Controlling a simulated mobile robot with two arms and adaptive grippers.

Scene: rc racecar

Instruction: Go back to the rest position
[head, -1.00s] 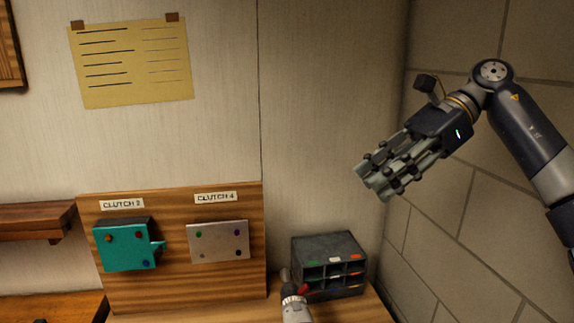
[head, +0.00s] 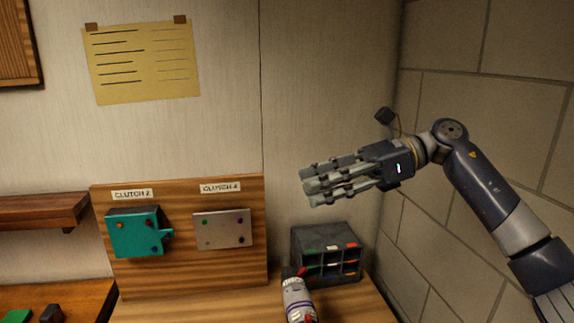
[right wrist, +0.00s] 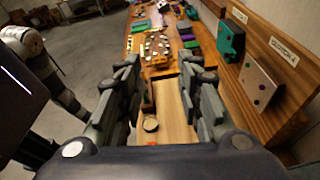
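My right gripper (head: 312,186) is raised in front of the wall and held roughly level, its fingers pointing left. In the right wrist view its fingers (right wrist: 163,85) are spread apart, with nothing between them. Through that gap the wooden bench top (right wrist: 175,118) shows farther off. The right gripper touches nothing in the head view.
A wooden board holds a teal block (head: 134,232) and a grey plate (head: 222,229). A dark compartment organizer (head: 326,253) stands near the corner, with a pale red-tipped bottle (head: 297,300) before it. A brick wall (head: 500,135) is at the right.

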